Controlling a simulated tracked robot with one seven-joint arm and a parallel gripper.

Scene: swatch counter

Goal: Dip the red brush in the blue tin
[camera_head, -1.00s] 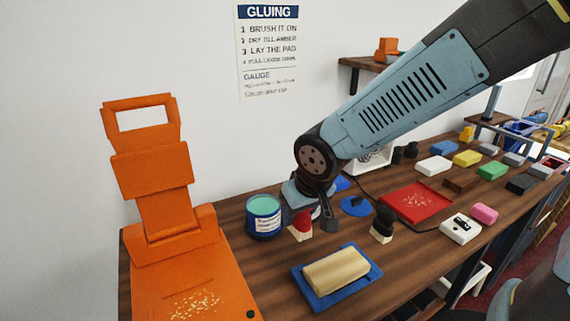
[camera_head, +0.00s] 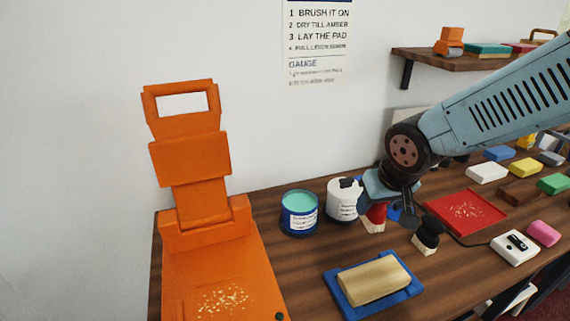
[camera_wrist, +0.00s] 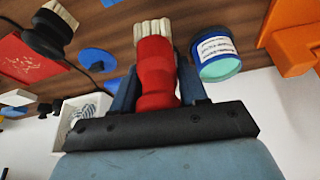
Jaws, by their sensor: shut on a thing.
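My gripper (camera_head: 378,205) is shut on the red brush (camera_head: 376,214). The brush hangs with its pale bristles down, just above or on the counter; I cannot tell if they touch it. In the wrist view the red handle (camera_wrist: 155,75) sits between my fingers (camera_wrist: 157,88), with cream bristles (camera_wrist: 153,27) beyond. The blue tin (camera_head: 298,224) stands open to the left of my gripper, showing a teal surface inside. It also shows in the wrist view (camera_wrist: 213,48), to the right of the brush and apart from it.
A white tin (camera_head: 341,207) with a black top stands between the blue tin and the brush. A black brush (camera_head: 428,231) stands to the right. A blue tray (camera_head: 343,294) with a tan block lies in front, and an orange press (camera_head: 225,265) is at left. A red tray (camera_head: 480,220) lies at right.

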